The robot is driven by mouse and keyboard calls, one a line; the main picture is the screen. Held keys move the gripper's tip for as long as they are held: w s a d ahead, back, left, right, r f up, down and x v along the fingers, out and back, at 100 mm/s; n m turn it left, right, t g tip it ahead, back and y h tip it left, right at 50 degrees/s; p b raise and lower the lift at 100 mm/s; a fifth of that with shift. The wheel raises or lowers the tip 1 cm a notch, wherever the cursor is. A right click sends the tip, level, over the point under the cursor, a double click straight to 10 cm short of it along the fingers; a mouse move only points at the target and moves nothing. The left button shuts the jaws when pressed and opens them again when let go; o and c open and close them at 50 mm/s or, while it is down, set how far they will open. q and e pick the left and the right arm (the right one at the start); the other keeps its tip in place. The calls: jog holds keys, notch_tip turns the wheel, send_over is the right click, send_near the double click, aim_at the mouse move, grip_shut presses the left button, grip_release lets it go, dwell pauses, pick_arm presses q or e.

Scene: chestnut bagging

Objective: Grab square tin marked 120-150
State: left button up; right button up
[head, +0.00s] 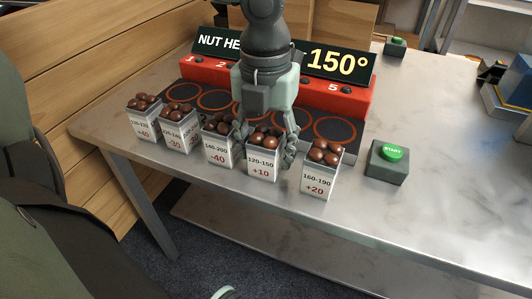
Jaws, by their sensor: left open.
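The square tin marked 120-150 +10 (262,168) stands upright near the front of the metal table, filled with brown chestnuts. My left gripper (265,146) comes down from above with its fingers open on either side of this tin. One finger is at the tin's left, by the 140-200 tin (217,152); the other is at its right, in the gap before the 160-190 tin (321,178). Whether the fingers touch the tin I cannot tell.
More chestnut tins (146,122) stand in the row at the left. Behind is a red heater (352,98) with round dark plates and a sign reading 150°, partly hidden by my arm. A green START button box (387,162) stands at the right. The table (450,205) is clear around it.

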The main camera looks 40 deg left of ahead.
pick_arm(q)
jog(key=c, duration=1)
jog(key=shift+r, duration=0.15)
